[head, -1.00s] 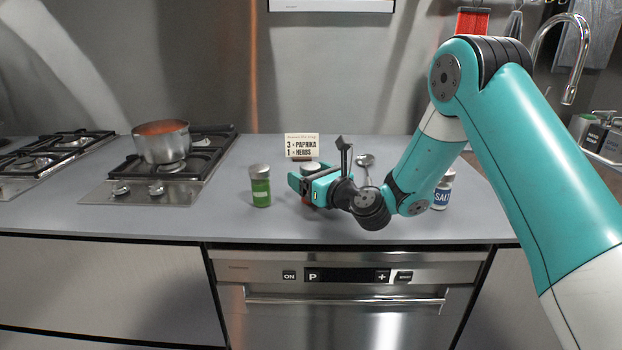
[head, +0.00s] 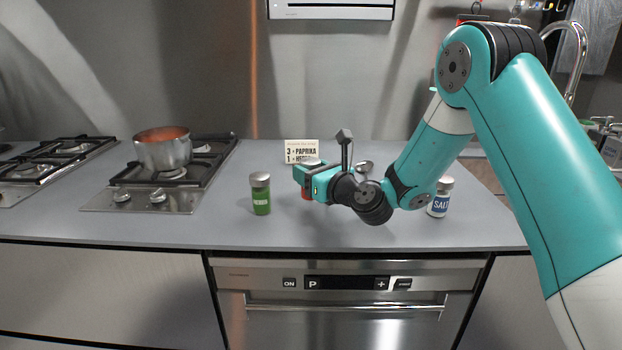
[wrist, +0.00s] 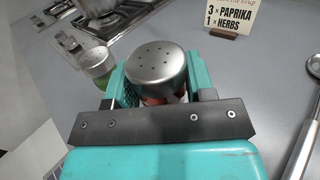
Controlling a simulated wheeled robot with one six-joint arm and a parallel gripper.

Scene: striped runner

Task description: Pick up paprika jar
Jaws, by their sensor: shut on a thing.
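The paprika jar has a silver perforated lid (wrist: 156,66) and a red body, of which a strip (head: 307,195) shows below my gripper in the head view. My gripper (head: 308,178) is shut on the jar, with one teal finger on each side of it in the wrist view. The jar looks upright and a little above the counter. Its label is hidden by the gripper.
A green herbs jar (head: 261,194) stands just left of my gripper. A recipe card (head: 300,150) stands behind it. A salt jar (head: 440,198) and a ladle (wrist: 305,140) are to the right. A pot (head: 163,149) sits on the left hob. The front counter is clear.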

